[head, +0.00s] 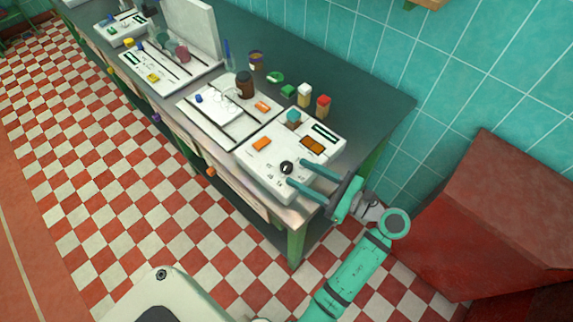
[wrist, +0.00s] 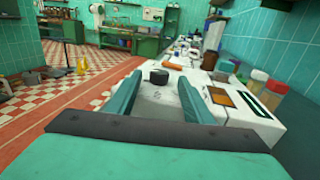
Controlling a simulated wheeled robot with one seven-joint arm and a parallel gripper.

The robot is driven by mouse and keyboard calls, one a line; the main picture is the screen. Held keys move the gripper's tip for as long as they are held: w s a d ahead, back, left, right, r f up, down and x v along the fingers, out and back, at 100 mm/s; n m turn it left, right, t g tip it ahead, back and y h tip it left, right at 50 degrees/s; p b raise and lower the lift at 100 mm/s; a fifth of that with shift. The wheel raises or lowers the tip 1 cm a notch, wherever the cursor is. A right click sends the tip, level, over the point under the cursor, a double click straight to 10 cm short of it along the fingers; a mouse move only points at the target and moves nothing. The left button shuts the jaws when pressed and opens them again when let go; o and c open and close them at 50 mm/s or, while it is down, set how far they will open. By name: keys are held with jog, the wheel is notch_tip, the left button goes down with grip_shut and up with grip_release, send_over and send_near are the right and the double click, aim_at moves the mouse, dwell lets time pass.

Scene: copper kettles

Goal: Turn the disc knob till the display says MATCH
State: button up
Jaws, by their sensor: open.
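The dark disc knob (head: 287,167) sits on top of the near white instrument box (head: 262,181), near its front edge. The box has an amber panel (head: 313,144) and a dark window (head: 325,133); I cannot read any text on either. My gripper (head: 296,173) is open, its two teal fingers reaching in over the box from the right. In the wrist view the knob (wrist: 158,77) shows just beyond and between the fingertips (wrist: 158,86). The fingers look apart from it; I cannot tell their exact height above the box.
An orange block (head: 262,144) and a teal-topped jar (head: 293,116) are on or beside the box. More instruments line the dark bench (head: 372,104). A large red box (head: 490,220) stands at the right.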

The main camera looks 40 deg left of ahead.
aim_at(288, 172)
jog(key=shift+s+a, duration=0.2)
jog(key=shift+a, duration=1.2)
jog(key=shift+s+a, duration=0.15)
jog(key=shift+a, duration=1.2)
jog(key=c, duration=1.1)
jog(key=shift+m+t, duration=0.4)
jog(key=m+t, duration=0.2)
jog(key=t, duration=0.2)
jog(key=shift+s+m, duration=0.1)
jog(key=shift+m, duration=0.3)
jog(key=shift+m+t+h, duration=0.7)
jog(key=shift+m+t, duration=0.35)
jog(key=shift+t, duration=0.6)
jog(key=shift+m+t+h, duration=0.7)
jog(key=shift+m+t, duration=0.35)
jog(key=shift+t, duration=0.6)
